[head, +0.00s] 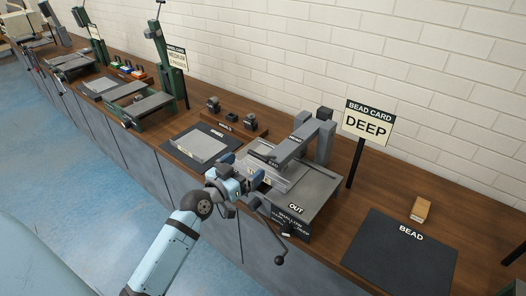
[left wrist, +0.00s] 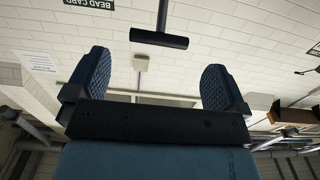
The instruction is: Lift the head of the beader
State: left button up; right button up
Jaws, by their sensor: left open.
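The beader (head: 318,190) stands on the bench at centre, a grey machine with a plate marked "OUT". Its head (head: 292,148) is a grey arm marked "HEAD" reaching left and down from a post (head: 324,140), low over the bed. My left gripper (head: 242,168) is open at the head's near left end; whether it touches is unclear. In the left wrist view my left gripper (left wrist: 156,85) has its blue fingers wide apart with nothing between them. A black T-shaped bar (left wrist: 160,39) shows beyond the fingertips in that view. My right gripper is not in view.
A crank (head: 268,232) hangs at the beader's front. A "BEAD CARD DEEP" sign (head: 368,129) stands behind right. A dark "BEAD" mat (head: 400,255) and a small wooden block (head: 420,209) lie right. A light sheet (head: 199,146) lies on a mat left. Other machines stand farther left.

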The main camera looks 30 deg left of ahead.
aim_at(256, 157)
pick_arm(q)
jog(key=w, duration=0.6)
jog(key=shift+w+d+p, duration=0.3)
jog(key=shift+w+p, duration=0.05)
jog(key=shift+p, duration=0.05)
jog(key=shift+w+d, duration=0.1)
jog(key=shift+w, duration=0.65)
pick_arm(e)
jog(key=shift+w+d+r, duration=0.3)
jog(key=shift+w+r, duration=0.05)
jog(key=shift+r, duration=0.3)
pick_arm(q)
jog(key=shift+c, duration=0.2)
